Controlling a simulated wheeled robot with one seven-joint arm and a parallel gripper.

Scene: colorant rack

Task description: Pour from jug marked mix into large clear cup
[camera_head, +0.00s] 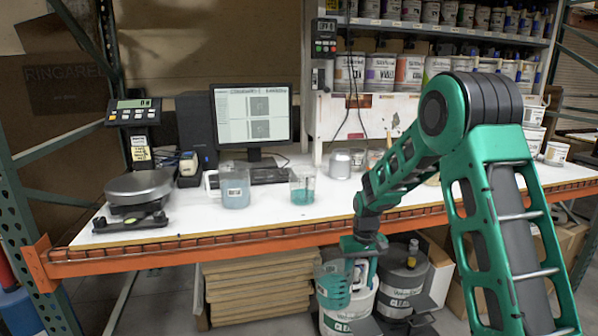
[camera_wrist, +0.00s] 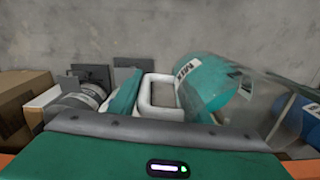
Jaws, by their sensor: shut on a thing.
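The jug marked MIX (camera_head: 333,287) hangs in front of the table's front edge, below the tabletop, in the head view. In the wrist view the jug (camera_wrist: 205,88) is clear with teal liquid, a white MIX label and a pale loop handle. My gripper (camera_head: 361,272) is shut on the handle; the exact finger contact is partly hidden. A clear cup (camera_head: 303,189) with teal liquid in its lower part stands upright on the table. Left of it stands a wider clear vessel (camera_head: 236,191) with grey-blue liquid and a label too small to read.
A scale (camera_head: 140,187) stands at the table's left, with a monitor (camera_head: 252,115) and keyboard (camera_head: 265,176) behind the vessels. Buckets (camera_head: 400,287) sit below the table. The white tabletop (camera_head: 262,221) is clear near its front edge.

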